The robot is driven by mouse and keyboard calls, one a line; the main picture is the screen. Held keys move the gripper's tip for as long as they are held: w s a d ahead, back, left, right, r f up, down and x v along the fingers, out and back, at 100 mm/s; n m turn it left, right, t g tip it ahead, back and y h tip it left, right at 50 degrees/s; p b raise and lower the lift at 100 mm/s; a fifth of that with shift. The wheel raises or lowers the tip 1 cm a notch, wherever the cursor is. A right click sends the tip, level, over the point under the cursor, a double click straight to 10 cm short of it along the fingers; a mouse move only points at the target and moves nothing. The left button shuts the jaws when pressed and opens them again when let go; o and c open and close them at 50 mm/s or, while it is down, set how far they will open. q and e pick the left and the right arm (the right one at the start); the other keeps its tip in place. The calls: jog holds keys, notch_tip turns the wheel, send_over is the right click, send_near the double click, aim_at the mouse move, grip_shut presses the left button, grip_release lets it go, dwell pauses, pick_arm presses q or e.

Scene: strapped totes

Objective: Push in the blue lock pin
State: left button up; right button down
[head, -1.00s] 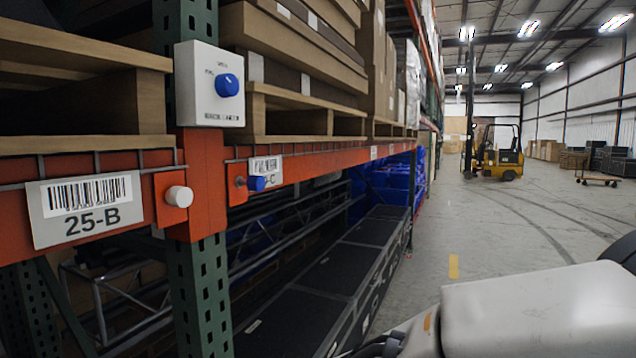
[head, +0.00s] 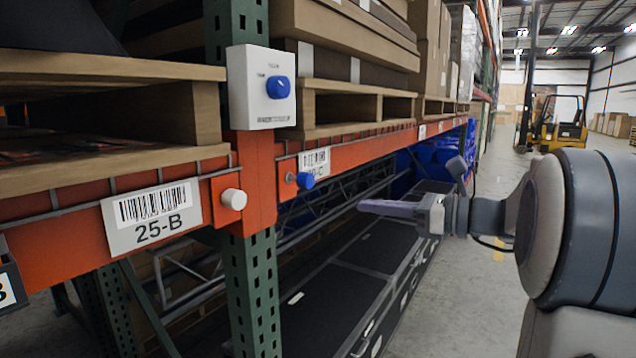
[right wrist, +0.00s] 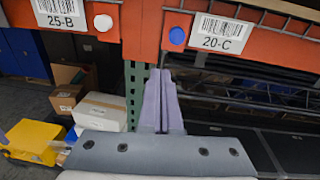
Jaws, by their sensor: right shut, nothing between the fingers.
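The blue lock pin (head: 305,180) sticks out of the orange beam right of the green upright in the head view. It also shows in the right wrist view (right wrist: 177,36), above and slightly right of my fingertips. A white pin (head: 233,199) sits on the beam left of the upright, and it shows in the right wrist view (right wrist: 103,22) too. My right gripper (head: 366,207) is shut and empty, with its fingers pointing left toward the rack. Its fingertips (right wrist: 159,72) are apart from the blue pin, lower than it. My left gripper is not in view.
A white box with a blue knob (head: 262,87) is mounted on the upright above the beam. Labels 25-B (head: 151,217) and 20-C (right wrist: 221,33) hang on the beams. Black cases (head: 340,290) lie below. A yellow forklift (head: 563,125) stands far down the aisle.

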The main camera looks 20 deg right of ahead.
jog(key=d+r+m, duration=0.1)
jog(key=d+r, duration=0.1)
jog(key=t+p, duration=0.1)
jog(key=p, duration=0.5)
send_near(311, 182)
jog(key=x, duration=0.5)
jog(key=shift+a+r, duration=0.2)
jog(key=shift+r, duration=0.05)
jog(key=shift+w+a+f, duration=0.2)
jog(key=shift+w+a, duration=0.25)
jog(key=shift+w, duration=0.2)
